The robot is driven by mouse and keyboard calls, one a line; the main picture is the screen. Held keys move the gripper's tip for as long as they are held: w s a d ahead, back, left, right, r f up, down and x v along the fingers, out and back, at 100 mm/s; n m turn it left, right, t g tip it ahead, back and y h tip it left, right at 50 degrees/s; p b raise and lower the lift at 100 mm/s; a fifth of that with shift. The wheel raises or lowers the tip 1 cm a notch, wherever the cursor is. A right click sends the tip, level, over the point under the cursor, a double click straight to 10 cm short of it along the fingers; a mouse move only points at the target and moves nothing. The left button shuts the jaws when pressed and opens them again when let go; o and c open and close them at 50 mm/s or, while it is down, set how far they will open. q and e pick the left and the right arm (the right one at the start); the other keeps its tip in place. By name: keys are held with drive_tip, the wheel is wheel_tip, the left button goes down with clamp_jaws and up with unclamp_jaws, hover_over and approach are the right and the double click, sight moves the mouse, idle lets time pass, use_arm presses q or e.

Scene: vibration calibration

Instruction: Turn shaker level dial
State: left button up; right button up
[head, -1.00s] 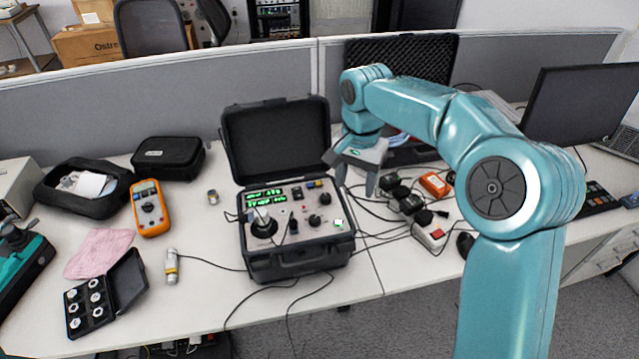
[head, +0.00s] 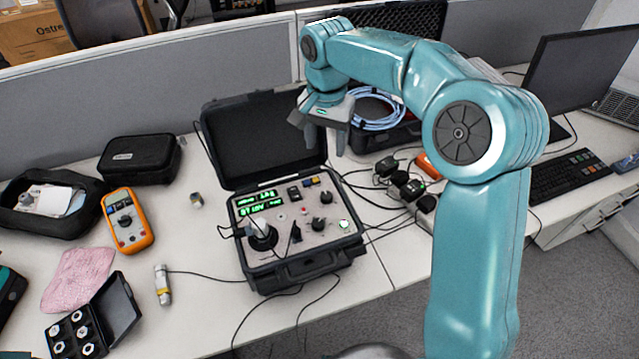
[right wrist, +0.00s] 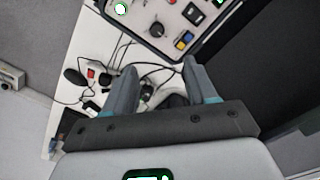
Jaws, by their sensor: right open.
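The shaker unit is an open black case (head: 305,272) on the desk. Its grey panel has green lit displays (head: 262,201), a round black mount with a silver top (head: 262,236), a lower black knob (head: 319,224) and an upper black knob (head: 326,197). I cannot read which knob is the level dial. My right gripper (head: 325,146) is open and empty, fingers down, in front of the raised lid's right side and apart from the knobs. In the right wrist view the gripper (right wrist: 160,70) shows the panel (right wrist: 172,14) and a knob (right wrist: 157,28) beyond its fingertips. My left gripper is not in view.
Black adapters (head: 400,185) and cables lie right of the case. A blue cable coil (head: 378,112) is behind.

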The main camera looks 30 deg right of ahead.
sight(327, 195)
drive_tip(key=f, duration=0.5)
drive_tip(key=f+p, duration=0.1)
drive_tip(key=f, duration=1)
drive_tip(key=shift+s+f+p, duration=0.1)
drive_tip(key=shift+s+p, duration=0.2)
drive_tip(key=shift+s, duration=0.05)
drive_tip(key=shift+s+a, duration=0.1)
drive_tip(key=shift+s, duration=0.05)
drive_tip(key=c, duration=1.1)
